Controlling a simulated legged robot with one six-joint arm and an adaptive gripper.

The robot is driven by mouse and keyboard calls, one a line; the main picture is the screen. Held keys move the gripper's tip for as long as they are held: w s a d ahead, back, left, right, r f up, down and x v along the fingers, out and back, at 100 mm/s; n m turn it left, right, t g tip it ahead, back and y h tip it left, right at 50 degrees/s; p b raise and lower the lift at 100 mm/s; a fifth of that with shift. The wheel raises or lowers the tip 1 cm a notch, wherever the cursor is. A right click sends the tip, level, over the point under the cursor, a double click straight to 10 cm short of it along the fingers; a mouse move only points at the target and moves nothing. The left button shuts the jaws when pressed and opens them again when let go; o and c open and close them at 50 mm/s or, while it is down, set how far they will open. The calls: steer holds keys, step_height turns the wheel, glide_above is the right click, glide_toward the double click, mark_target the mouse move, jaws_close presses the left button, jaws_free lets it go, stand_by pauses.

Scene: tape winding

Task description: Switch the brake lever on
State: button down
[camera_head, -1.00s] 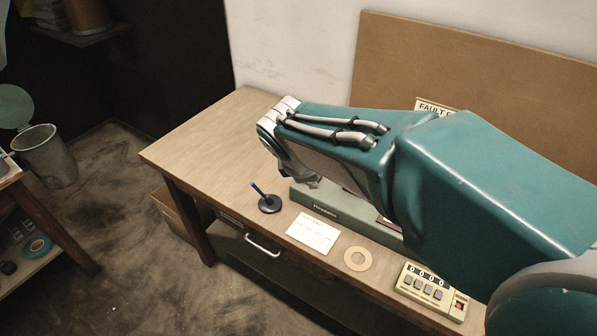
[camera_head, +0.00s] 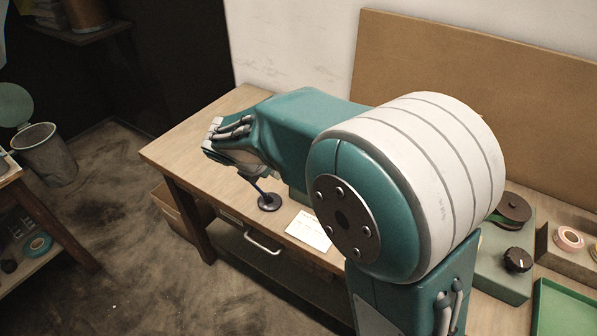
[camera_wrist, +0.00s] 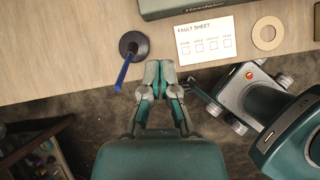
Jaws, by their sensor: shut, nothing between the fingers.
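The green-grey machine (camera_head: 497,288) stands on the workbench, with a brown reel (camera_head: 513,208) and a black knob (camera_head: 517,260) on top. Its labelled front edge (camera_wrist: 190,7) shows at the top of the wrist view. I cannot pick out a brake lever; my arm covers much of the machine in the head view. My gripper (camera_wrist: 160,66) is shut and empty, its fingertips over the bench's front edge in the wrist view, right of the pen and below the fault sheet. In the head view its fingers are largely hidden behind my arm.
A blue pen (camera_wrist: 124,73) stands in a round black base (camera_wrist: 134,44). The fault sheet (camera_wrist: 206,39) and a tan ring (camera_wrist: 267,33) lie flat. A pink tape roll (camera_head: 568,238) and green tray (camera_head: 562,307) are at the right. The bench's left end is clear.

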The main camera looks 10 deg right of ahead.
steer(key=w+d+f, duration=0.6)
steer(key=d+f, duration=0.1)
stand_by(0.5)
steer(key=shift+w+d+r+g+y, duration=0.45)
steer(key=shift+g+y, duration=0.25)
steer(key=shift+g, duration=0.1)
stand_by(0.5)
steer(key=shift+w+d+r+g+y, duration=0.25)
steer(key=shift+d+g+y, duration=0.05)
steer(key=shift+g+y, duration=0.1)
steer(key=w+d+g+y, duration=0.2)
steer(key=shift+r+g+y, duration=0.4)
steer(key=shift+w+d, duration=0.25)
steer(key=shift+w, duration=0.05)
steer(key=shift+r, duration=0.25)
